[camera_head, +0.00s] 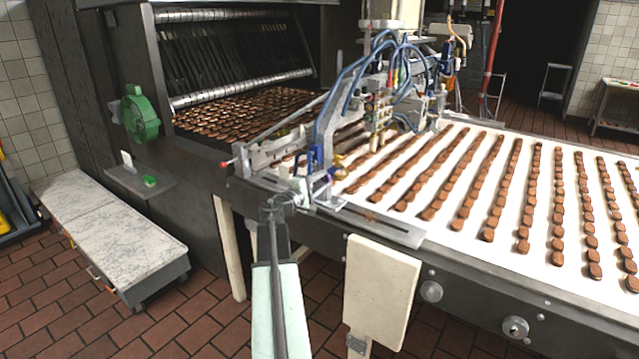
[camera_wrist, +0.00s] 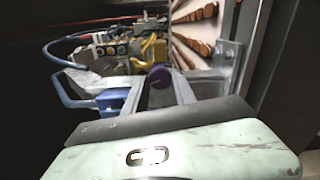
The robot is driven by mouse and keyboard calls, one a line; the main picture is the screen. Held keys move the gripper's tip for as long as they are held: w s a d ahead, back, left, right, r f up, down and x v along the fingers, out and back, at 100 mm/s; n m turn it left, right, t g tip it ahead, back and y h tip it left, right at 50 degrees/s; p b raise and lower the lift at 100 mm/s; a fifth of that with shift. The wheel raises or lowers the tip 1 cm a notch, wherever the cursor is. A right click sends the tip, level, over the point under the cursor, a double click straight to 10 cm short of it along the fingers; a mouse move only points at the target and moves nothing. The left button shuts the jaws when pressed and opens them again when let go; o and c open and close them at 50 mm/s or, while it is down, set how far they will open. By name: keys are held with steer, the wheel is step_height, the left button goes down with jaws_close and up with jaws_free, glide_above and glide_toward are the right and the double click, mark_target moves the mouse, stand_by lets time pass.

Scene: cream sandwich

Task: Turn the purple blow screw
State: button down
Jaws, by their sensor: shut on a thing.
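The purple blow screw (camera_wrist: 159,76) shows in the wrist view as a round purple knob between the fingertips of my gripper (camera_wrist: 159,88). The gripper is shut on it. In the head view my gripper (camera_head: 300,190) reaches the near side of the machine at the conveyor's left end. The fingers and machine parts there hide most of the screw in that view. I cannot tell how far the screw is turned.
A blue handle (camera_wrist: 72,97) is left of the fingers, with yellow and blue hoses behind. A metal bracket (camera_wrist: 222,68) stands close on the right. The conveyor (camera_head: 500,180) carries rows of brown biscuits. A low grey bench (camera_head: 105,225) stands at left.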

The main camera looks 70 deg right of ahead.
steer(key=shift+w+r, duration=0.1)
steer(key=c, duration=1.3)
jaws_free()
steer(key=shift+a, duration=0.1)
steer(key=v, duration=0.7)
steer(key=shift+a, duration=0.25)
